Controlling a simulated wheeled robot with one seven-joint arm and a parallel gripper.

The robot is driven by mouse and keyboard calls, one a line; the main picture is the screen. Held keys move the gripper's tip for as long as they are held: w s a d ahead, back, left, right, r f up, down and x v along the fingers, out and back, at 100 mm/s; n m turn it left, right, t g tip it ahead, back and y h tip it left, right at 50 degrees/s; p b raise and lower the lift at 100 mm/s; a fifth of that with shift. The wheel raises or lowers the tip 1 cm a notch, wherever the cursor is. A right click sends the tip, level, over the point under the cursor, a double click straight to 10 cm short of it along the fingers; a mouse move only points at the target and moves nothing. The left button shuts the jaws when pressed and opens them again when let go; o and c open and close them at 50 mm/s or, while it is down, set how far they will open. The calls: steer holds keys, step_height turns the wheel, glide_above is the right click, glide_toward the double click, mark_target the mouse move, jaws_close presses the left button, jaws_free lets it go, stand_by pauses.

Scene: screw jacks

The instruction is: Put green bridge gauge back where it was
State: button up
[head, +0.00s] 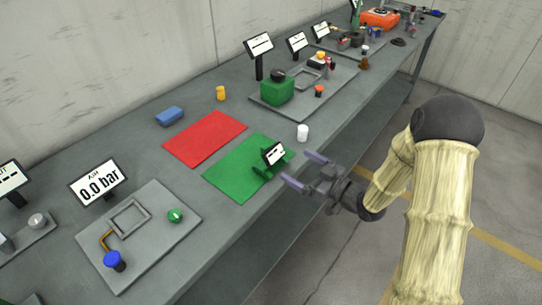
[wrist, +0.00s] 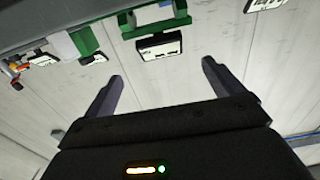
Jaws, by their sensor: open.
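The green bridge gauge (head: 264,171), a green frame with a small tilted display, stands on the right part of the green mat (head: 232,181). In the wrist view the green bridge gauge (wrist: 158,28) is at the top, beyond the fingertips, with its display below the green bar. My gripper (head: 296,166) is open and empty, just right of the gauge at the table's front edge. Its fingers point toward the gauge and look apart from it. The fingers also show in the wrist view (wrist: 162,72).
A red mat (head: 205,138) lies left of the green mat. A white cylinder (head: 302,132) stands close behind my gripper. A grey plate (head: 138,236) with knobs and a 0.0 bar display is at front left. A green block (head: 277,90) sits on another plate farther back.

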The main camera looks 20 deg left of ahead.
mark_target(266, 147)
steer(key=p+x, duration=0.1)
steer(key=x, duration=0.6)
steer(key=shift+w, duration=0.15)
steer(key=shift+a, duration=0.15)
steer(key=x, duration=0.2)
steer(key=p+x, duration=0.1)
steer(key=x, duration=0.2)
steer(key=shift+a+f+p, duration=0.1)
steer(key=shift+f+p, duration=0.1)
steer(key=shift+p, duration=0.1)
steer(key=c, duration=1.4)
step_height(266, 147, up, 10)
steer(key=shift+r+b, duration=0.1)
steer(key=shift+b, duration=0.35)
